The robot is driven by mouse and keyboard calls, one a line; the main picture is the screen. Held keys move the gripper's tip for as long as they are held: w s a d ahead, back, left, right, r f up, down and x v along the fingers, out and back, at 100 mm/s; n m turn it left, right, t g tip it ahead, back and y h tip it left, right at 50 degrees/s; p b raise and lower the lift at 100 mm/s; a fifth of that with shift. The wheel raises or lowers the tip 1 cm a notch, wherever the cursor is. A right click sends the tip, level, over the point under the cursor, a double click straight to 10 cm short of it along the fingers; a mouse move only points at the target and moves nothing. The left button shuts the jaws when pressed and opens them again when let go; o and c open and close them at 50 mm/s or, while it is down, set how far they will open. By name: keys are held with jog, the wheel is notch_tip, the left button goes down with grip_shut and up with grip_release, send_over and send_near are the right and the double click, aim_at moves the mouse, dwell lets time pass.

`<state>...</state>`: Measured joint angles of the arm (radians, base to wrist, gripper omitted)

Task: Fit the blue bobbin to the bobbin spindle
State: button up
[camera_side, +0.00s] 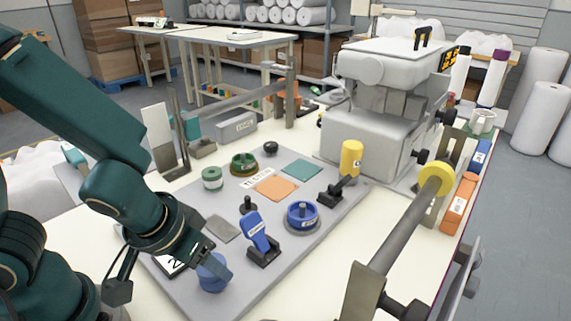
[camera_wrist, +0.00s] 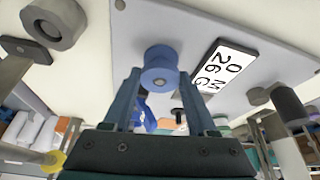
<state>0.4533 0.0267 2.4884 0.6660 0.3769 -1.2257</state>
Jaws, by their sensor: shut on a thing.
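The blue bobbin (camera_side: 212,278) is at the front left of the grey board, low over it or touching it; I cannot tell which. My gripper (camera_side: 207,258) is shut on it. In the wrist view the blue bobbin (camera_wrist: 160,66) sits between the fingertips of my gripper (camera_wrist: 160,80), and a dark hole shows in its face. A short dark post on a round base (camera_side: 248,205) stands on the board behind and right of the bobbin, and may be the spindle. A blue round holder with a dark centre post (camera_side: 302,214) stands further right.
A blue lever clamp (camera_side: 262,238) stands close to the right of my gripper. A yellow-topped clamp (camera_side: 349,160) stands further back. A green spool (camera_side: 212,178) and coloured square patches (camera_side: 274,188) are on the grey board (camera_side: 190,288). A white numbered label (camera_wrist: 226,68) lies beside the bobbin.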

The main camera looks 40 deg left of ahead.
jog(key=shift+f, duration=0.15)
jog(key=o, duration=1.2)
jog(key=shift+s+r, duration=0.15)
jog(key=shift+r, duration=0.55)
jog(key=shift+v, duration=1.9)
